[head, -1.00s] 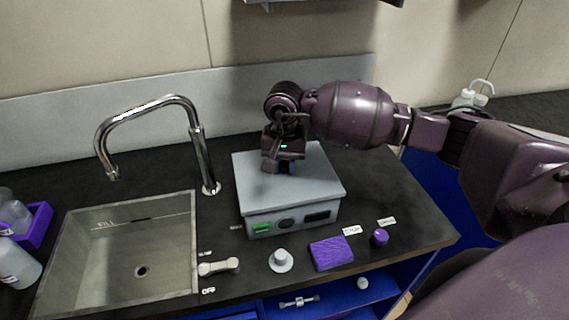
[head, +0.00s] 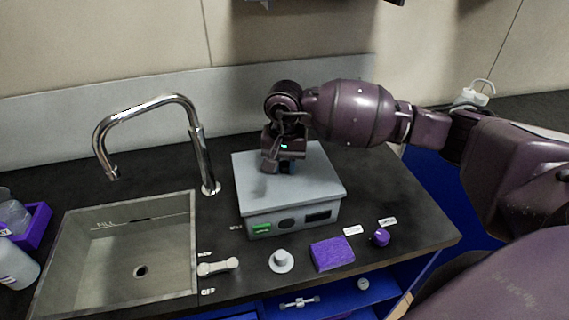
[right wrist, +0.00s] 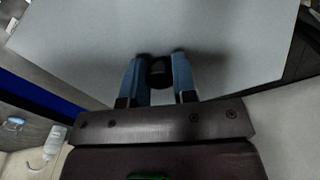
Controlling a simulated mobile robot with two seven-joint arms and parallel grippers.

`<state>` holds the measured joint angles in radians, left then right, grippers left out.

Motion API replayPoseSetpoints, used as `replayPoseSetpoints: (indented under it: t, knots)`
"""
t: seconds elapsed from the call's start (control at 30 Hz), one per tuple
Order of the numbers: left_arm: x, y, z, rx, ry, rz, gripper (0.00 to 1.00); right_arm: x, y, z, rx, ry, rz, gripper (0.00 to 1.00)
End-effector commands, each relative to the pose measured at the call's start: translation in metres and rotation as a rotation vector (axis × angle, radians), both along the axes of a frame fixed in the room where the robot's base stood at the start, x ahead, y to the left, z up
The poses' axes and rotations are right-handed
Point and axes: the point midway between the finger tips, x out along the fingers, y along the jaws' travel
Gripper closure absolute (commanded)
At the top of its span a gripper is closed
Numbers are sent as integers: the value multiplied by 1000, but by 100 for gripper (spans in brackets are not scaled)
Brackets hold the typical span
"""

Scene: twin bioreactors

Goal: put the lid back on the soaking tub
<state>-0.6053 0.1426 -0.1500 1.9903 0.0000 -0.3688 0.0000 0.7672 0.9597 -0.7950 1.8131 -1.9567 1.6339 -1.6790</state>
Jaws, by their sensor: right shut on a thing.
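The soaking tub (head: 290,221) is a grey box with a green display and dark panels on its front, standing on the black counter right of the sink. Its flat grey lid (head: 322,180) lies over the top of the tub; I see no clear gap between them. My right gripper (head: 287,167) is above the middle of the lid. In the right wrist view my right gripper (right wrist: 160,78) is shut on the lid's dark knob (right wrist: 160,72), with one blue finger on each side, and the lid (right wrist: 90,40) fills most of the picture. My left gripper is not in view.
The sink (head: 130,240) with a tall chrome faucet (head: 195,140) is at left. In front of the tub are a lever valve (head: 219,267), a white knobbed disc (head: 281,261), a purple sponge (head: 332,253) and a purple cap (head: 380,237). A purple rack with bottles (head: 36,232) stands far left.

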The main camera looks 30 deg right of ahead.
Motion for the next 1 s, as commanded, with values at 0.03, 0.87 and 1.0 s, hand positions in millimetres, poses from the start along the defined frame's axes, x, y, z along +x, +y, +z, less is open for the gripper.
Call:
replayPoseSetpoints:
  t: [0.03, 0.87, 1.0]
  knots:
    - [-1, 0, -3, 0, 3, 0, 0, 0, 0, -1, -1, -1, 1, 100]
    - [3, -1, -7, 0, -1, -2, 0, 0, 0, -1, 0, 0, 4, 100]
    - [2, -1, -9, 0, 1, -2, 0, 0, 0, -2, 1, -1, 4, 100]
